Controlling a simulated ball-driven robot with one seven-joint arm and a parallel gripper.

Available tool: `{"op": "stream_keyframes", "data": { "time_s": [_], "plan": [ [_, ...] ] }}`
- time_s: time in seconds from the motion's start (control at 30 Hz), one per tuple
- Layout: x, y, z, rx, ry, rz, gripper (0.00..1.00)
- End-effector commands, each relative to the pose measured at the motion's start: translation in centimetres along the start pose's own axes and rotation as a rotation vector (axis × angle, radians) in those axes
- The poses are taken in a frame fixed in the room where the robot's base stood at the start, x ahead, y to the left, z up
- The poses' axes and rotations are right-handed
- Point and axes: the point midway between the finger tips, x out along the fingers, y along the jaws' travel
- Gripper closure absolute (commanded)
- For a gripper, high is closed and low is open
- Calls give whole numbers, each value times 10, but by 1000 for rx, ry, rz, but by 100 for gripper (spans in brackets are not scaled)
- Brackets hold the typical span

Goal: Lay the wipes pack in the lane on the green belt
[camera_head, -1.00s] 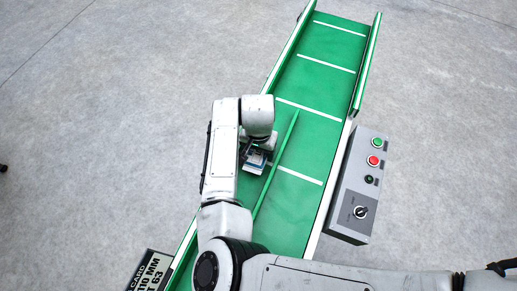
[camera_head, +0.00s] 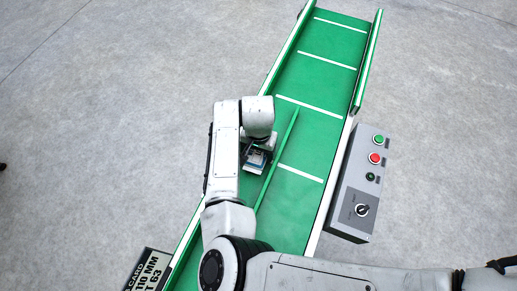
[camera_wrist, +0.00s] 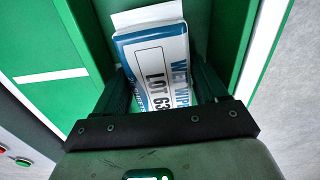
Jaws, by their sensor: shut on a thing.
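The wipes pack (camera_wrist: 152,50), white and blue with "WET WIPES" and "LOT 63" lettering, sits between the two fingers of my gripper (camera_wrist: 165,88). The gripper is shut on it. In the head view the pack (camera_head: 255,160) shows just below my wrist, over the left part of the green belt (camera_head: 312,92). It is left of the slim green divider (camera_head: 277,160), in the lane between the divider and the left rail. In the wrist view the pack lies lengthwise along this lane. I cannot tell whether its underside touches the belt.
A grey control box (camera_head: 354,185) with green and red buttons and a knob stands right of the belt.

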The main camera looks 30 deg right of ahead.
Motion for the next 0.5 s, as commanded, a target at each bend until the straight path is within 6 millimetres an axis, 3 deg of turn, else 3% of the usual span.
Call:
{"op": "stream_keyframes", "data": {
  "time_s": [0.37, 0.4, 0.5],
  "plan": [
    [4, 0, 0, 0, 0, 0, 60],
    [4, 0, 0, 0, 1, 0, 24],
    [4, 0, 0, 0, 0, 0, 14]
  ]
}}
